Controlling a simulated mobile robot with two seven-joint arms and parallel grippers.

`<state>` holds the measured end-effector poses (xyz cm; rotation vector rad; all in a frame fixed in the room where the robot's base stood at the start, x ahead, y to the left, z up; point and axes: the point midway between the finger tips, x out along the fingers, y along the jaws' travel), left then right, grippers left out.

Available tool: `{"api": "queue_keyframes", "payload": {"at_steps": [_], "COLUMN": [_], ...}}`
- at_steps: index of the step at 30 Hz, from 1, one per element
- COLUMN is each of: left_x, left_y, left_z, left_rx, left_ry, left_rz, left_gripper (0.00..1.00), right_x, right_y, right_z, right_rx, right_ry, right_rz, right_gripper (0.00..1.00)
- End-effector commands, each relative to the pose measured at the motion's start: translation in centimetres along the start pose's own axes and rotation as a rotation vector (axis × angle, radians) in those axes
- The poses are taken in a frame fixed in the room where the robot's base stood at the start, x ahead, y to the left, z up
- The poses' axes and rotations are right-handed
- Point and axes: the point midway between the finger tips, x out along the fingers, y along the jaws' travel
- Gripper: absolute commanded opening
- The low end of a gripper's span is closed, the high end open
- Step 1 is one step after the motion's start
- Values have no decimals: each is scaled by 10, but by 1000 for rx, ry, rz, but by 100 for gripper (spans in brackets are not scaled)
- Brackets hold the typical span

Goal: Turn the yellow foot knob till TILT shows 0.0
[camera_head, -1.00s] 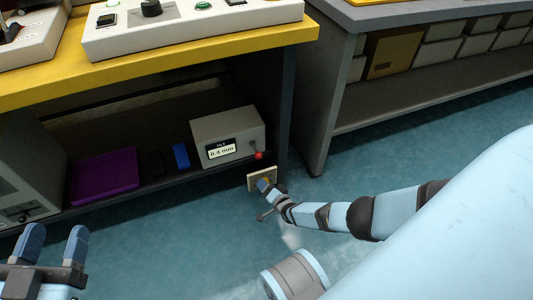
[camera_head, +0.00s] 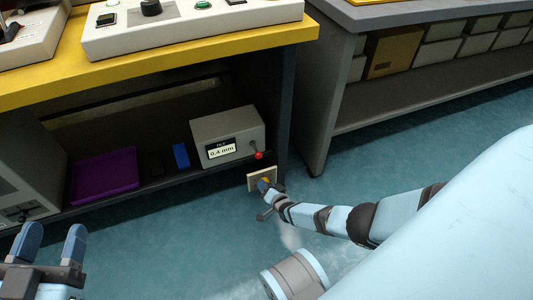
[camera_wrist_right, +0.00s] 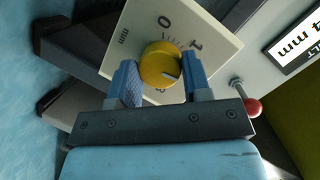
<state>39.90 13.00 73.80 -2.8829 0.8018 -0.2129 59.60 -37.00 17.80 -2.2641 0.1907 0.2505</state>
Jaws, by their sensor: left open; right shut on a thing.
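The yellow foot knob (camera_wrist_right: 160,64) sits on a cream dial plate (camera_wrist_right: 192,28) with printed marks, low at the bench leg; the plate also shows in the head view (camera_head: 257,184). My right gripper (camera_wrist_right: 160,82) is shut on the knob, one blue finger on each side. In the head view my right gripper (camera_head: 264,185) largely hides the knob. The TILT display (camera_head: 221,149) on a grey box reads 0.4 mm. My left gripper (camera_head: 50,243) is open and empty at the lower left, away from the knob.
The grey box has a red-tipped lever (camera_head: 259,155) close above the plate. A purple tray (camera_head: 105,174) and a blue block (camera_head: 181,156) lie on the low shelf. The yellow-edged bench (camera_head: 160,64) overhangs them. The floor in front is clear.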

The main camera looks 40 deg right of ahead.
Motion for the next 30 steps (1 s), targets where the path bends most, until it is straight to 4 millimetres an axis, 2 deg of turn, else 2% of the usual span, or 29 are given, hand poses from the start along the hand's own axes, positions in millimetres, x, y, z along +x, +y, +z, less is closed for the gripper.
{"api": "queue_keyframes", "payload": {"at_steps": [3,8,19,20,23,30], "left_x": [1,0,-2,-2,-2,-2], "left_y": [0,3,5,5,4,4], "left_z": [-4,0,5,5,4,2], "left_rx": [-18,-47,-57,-56,-54,-51], "left_ry": [-7,-27,-40,-40,-37,-32], "left_rz": [1,1,3,3,3,3], "left_gripper": [56,56,56,56,56,56], "right_x": [0,0,0,0,0,0], "right_y": [-3,-2,-1,-1,-1,-1], "right_z": [-1,0,-1,-1,-1,0], "right_rx": [-113,-221,-251,-251,-250,-250], "right_ry": [10,15,16,16,16,16], "right_rz": [38,70,77,77,77,77], "right_gripper": [21,21,21,47,70,70]}}
